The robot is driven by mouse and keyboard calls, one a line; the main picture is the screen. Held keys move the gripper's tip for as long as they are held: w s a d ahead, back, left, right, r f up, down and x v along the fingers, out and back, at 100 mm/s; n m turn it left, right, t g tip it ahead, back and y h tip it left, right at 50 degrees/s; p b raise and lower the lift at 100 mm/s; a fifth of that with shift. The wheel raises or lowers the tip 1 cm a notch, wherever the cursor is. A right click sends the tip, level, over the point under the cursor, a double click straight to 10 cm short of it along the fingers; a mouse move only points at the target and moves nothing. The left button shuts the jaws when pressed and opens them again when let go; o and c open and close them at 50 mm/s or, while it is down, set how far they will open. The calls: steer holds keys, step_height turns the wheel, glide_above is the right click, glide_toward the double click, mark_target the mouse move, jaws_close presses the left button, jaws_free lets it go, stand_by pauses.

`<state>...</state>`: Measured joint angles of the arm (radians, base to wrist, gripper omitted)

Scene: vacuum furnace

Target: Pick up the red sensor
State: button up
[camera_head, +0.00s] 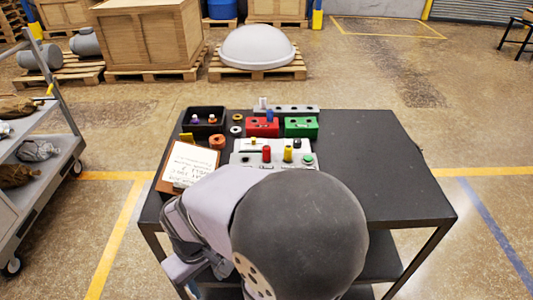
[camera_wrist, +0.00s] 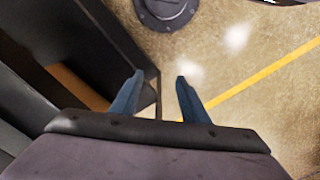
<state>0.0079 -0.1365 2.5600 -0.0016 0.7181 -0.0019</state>
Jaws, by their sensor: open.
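A small red cylinder (camera_head: 266,153), seemingly the red sensor, stands upright on a light grey panel (camera_head: 240,158) on the dark table. A similar yellow cylinder (camera_head: 288,153) stands to its right. In the wrist view my gripper (camera_wrist: 156,82) is open, with two blue fingers apart and nothing between them. Bare floor shows beyond the fingers, and the red cylinder is not in that view. In the head view my arm covers the front of the table and the fingertips cannot be made out.
Behind the panel are a red block (camera_head: 256,131) with a blue piece, a green block (camera_head: 300,127) and a grey rack (camera_head: 295,108). A black tray (camera_head: 190,128) and a clipboard (camera_head: 190,164) lie left. The table's right side (camera_head: 375,150) is clear. A cart (camera_head: 45,185) stands left.

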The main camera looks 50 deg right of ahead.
steer(key=s+d+r+m+p, duration=0.1)
steer(key=d+r+m+p, duration=0.25)
steer(key=d, duration=0.25)
step_height(320, 180, up, 17)
steer(key=m+t+h+p, duration=0.3)
steer(key=m+h+p, duration=0.1)
steer(key=m+p, duration=0.2)
glide_above(267, 146)
steer(key=s+a, duration=0.2)
steer(key=shift+d+m, duration=0.1)
steer(key=shift+m, duration=0.45)
steer(key=shift+f, duration=0.1)
steer(key=shift+a+p+x, duration=0.2)
steer(key=shift+p+x, duration=0.6)
steer(key=shift+x, duration=1)
steer(key=shift+a+p+x, duration=0.15)
steer(key=shift+p+x, duration=0.65)
steer(key=shift+x, duration=1)
steer(key=shift+w+f, duration=0.1)
jaws_close()
